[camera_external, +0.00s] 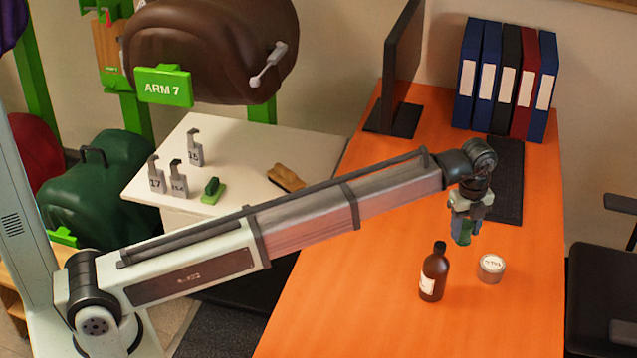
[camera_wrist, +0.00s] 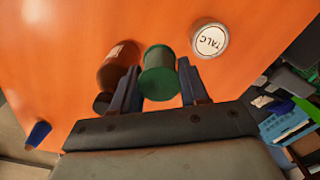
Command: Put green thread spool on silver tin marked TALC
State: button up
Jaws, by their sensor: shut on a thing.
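The green thread spool (camera_wrist: 159,75) is between the fingers of my gripper (camera_wrist: 159,88) in the wrist view. My gripper (camera_external: 464,222) is shut on the spool, which also shows at its lower end in the external view (camera_external: 464,238). The spool is held above the orange desk. The silver tin marked TALC (camera_external: 491,268) stands on the desk, below and a little right of my gripper in the external view. In the wrist view the tin (camera_wrist: 210,38) is apart from the spool, up and to the right, with its white labelled lid facing up and bare.
A brown bottle (camera_external: 433,273) with a black cap stands just left of the tin; it also shows in the wrist view (camera_wrist: 117,66). A keyboard (camera_external: 508,180), a monitor (camera_external: 396,70) and several binders (camera_external: 507,80) are farther back. The desk's front (camera_external: 400,335) is clear.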

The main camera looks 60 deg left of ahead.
jog(key=r+n, duration=0.1)
jog(key=r, duration=0.1)
send_over(493, 264)
jog(key=shift+n, duration=0.8)
notch_tip(493, 264, down, 10)
jog(key=shift+f, duration=0.1)
jog(key=o, duration=1.1)
jog(key=shift+c, duration=0.2)
notch_tip(493, 264, up, 12)
